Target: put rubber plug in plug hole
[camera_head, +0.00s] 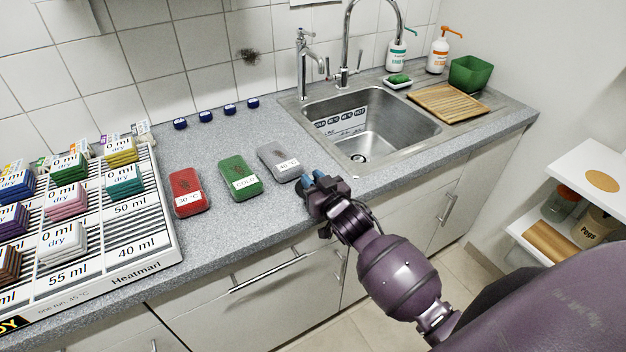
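The sink (408,127) is a steel basin at the upper middle. Its plug hole (358,157) is a small round drain in the basin floor, near the front left. I cannot make out a rubber plug; it may be hidden or too small to tell. My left gripper is not in view.
Red (186,186), green (240,175) and grey (275,160) boxes lie on the counter (215,228). A tall tap (302,65) rises behind the sink. A wooden drainer (447,103) and green tub (470,73) are at right.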

